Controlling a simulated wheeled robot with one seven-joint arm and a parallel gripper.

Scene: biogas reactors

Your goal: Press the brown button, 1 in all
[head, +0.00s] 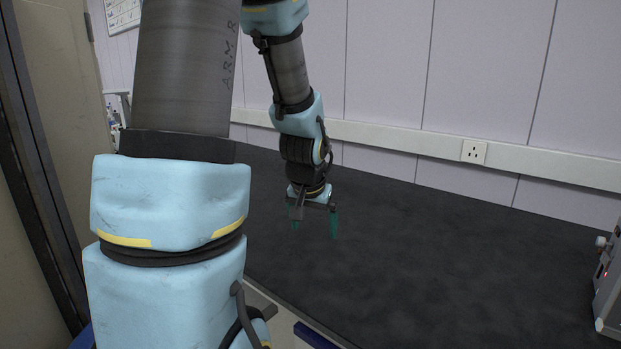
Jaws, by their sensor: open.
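No brown button can be made out in this view. A grey device (608,285) is cut off by the right edge; a pale knob (601,242) and a small red light show on it. My gripper is well to the left of this device and apart from it.
A pale panelled wall (385,70) runs behind, with a ledge and a power socket (474,151). The dark surface (430,260) between my gripper and the grey device is clear. A door frame (30,150) stands at the left. Small items (116,112) show behind my arm.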

